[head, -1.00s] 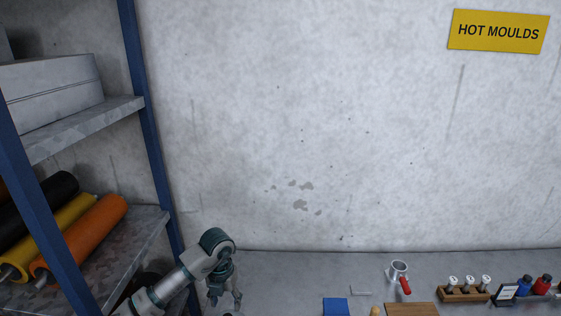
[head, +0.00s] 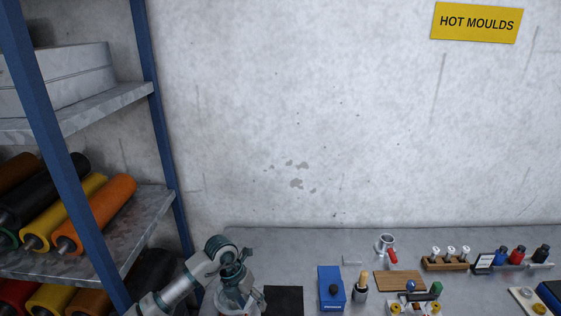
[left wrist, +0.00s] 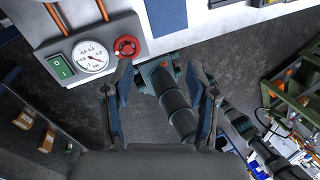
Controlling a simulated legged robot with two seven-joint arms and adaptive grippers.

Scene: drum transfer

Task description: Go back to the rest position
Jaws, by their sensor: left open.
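My left gripper (left wrist: 160,110) is open in the left wrist view, with its two dark fingers spread apart. Nothing is held between them; the dark floor and a black cylindrical part (left wrist: 178,105) show behind the gap. My right gripper is in neither view.
A blue-framed rack (head: 160,120) with coloured rolls (head: 105,205) stands at the left. A gauge (left wrist: 92,58) and red knob (left wrist: 127,46) show in the wrist view.

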